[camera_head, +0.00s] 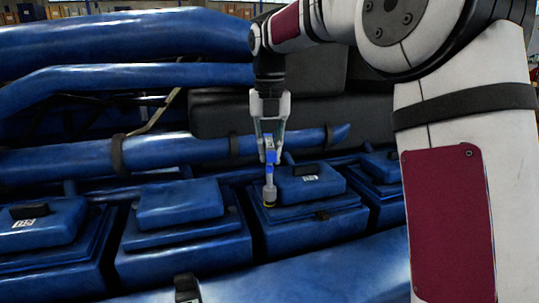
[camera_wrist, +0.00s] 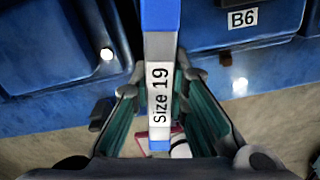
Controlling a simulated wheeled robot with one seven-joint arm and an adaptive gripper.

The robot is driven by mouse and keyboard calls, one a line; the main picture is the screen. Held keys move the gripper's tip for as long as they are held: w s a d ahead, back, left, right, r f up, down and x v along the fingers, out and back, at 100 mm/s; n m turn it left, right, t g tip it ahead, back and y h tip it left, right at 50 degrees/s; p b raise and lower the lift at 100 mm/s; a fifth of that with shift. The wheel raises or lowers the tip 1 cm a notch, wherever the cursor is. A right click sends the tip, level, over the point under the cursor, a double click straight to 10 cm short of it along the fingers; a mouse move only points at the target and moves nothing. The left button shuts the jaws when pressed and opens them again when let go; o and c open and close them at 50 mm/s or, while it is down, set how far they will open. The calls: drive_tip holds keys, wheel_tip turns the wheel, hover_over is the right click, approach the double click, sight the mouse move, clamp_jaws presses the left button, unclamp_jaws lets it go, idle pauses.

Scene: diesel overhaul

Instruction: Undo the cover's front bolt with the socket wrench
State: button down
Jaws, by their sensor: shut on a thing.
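My gripper (camera_head: 269,150) is shut on the socket wrench (camera_head: 270,172), a grey and blue tool held upright with its socket end down. In the wrist view the wrench (camera_wrist: 160,90) carries the label "Size 19". The socket end is at the left front part of a blue cover (camera_head: 311,186) with a white label, too small to read in the head view. I cannot tell whether the socket touches a bolt.
Similar blue covers stand in a row, one to the left (camera_head: 178,205) and one farther left (camera_head: 45,225). A long blue pipe (camera_head: 190,150) runs behind them. A large blue pipe (camera_head: 330,270) crosses the foreground.

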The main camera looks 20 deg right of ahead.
drive_tip(key=m, duration=0.4)
drive_tip(key=shift+r, duration=0.2)
drive_tip(key=m, duration=0.8)
drive_tip(key=shift+s, duration=0.1)
drive_tip(key=m, duration=0.4)
drive_tip(key=shift+m, duration=0.3)
drive_tip(key=m, duration=0.7)
drive_tip(key=shift+s+m, duration=0.1)
drive_tip(key=shift+m, duration=0.3)
drive_tip(key=m, duration=0.8)
drive_tip(key=shift+m, duration=0.4)
